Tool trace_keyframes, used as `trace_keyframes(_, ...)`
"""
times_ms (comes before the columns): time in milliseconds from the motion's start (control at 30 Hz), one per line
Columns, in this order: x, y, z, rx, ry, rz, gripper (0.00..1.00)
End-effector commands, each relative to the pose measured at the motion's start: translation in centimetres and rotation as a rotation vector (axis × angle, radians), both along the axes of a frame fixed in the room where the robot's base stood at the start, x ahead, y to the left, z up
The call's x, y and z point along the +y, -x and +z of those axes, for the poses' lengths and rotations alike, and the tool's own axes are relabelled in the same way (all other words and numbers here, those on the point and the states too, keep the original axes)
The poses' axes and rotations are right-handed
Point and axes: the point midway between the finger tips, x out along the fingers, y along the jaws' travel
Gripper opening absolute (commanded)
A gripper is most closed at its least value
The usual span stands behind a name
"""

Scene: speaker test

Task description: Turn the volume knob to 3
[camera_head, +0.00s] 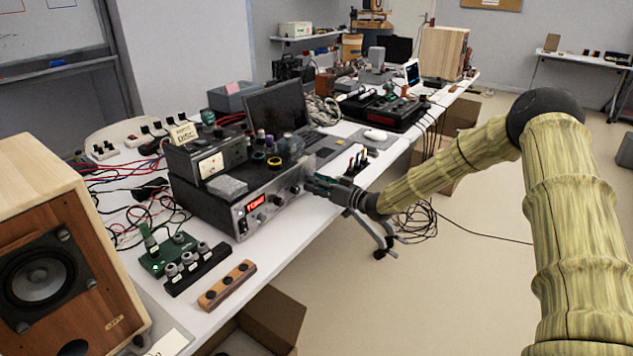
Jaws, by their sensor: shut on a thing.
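A dark amplifier with a silver front panel (250,218) stands on the long white bench, with a lit red display (255,203) at the left of its front. Small dark knobs (278,200) show along the panel. My gripper (308,182) reaches in from the right to the right end of this panel. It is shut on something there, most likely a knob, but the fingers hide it. The knob's pointer and any scale numbers are hidden or too small to read.
A wooden speaker (62,250) stands at the front left. A green board (168,254) and a wooden strip (227,285) lie nearby. Open floor lies right.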

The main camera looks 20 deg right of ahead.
Motion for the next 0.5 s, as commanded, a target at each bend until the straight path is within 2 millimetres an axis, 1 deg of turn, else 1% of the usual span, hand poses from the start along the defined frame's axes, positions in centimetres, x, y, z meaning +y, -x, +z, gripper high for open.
trace_keyframes(33,0.00,-0.08,0.30,0.026,-0.034,-0.001,0.09)
trace_keyframes(500,0.02,0.04,0.35,0.298,-0.383,-0.003,0.09)
